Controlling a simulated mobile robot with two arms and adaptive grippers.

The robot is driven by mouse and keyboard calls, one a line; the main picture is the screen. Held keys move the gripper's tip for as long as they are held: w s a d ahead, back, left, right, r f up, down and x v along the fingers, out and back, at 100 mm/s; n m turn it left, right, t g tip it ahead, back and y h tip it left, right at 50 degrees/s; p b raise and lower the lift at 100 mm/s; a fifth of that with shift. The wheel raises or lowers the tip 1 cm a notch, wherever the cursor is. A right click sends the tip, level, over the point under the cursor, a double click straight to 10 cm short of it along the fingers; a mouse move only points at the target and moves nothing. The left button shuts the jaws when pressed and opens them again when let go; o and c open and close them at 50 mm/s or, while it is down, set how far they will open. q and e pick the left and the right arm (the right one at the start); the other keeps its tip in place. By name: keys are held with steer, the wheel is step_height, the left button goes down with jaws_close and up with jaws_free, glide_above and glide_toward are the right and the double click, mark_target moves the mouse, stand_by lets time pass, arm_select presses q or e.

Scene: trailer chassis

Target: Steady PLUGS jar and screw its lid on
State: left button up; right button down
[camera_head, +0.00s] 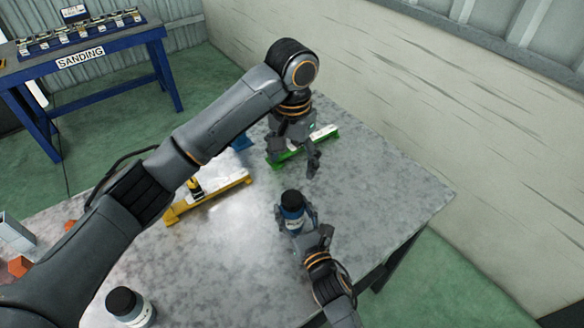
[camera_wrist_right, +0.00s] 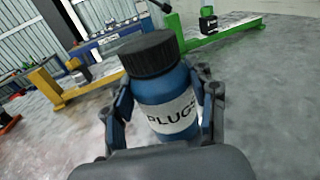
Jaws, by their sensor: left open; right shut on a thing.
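The PLUGS jar (camera_head: 292,222) is blue with a white label and stands upright on the grey table. Its black lid (camera_head: 292,200) sits on its top; I cannot tell how tight it is. In the right wrist view the label on the jar (camera_wrist_right: 168,108) reads PLUGS, and the lid (camera_wrist_right: 149,53) looks level on the jar. My right gripper (camera_head: 296,218) is shut around the jar's body from the near side. My left gripper (camera_head: 294,160) is open and empty, pointing down above the table behind the jar, near the green fixture, apart from the lid.
A green fixture (camera_head: 325,134) and a yellow fixture (camera_head: 236,182) stand on the table (camera_head: 400,185). Another black-lidded jar (camera_head: 128,307) is at the front left. Orange pieces (camera_head: 19,265) lie at the far left. The table right of the PLUGS jar is clear up to its edge.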

steer(key=shift+c, duration=1.7)
jaws_free()
steer(key=v, duration=1.2)
steer(key=shift+s+f, duration=0.1)
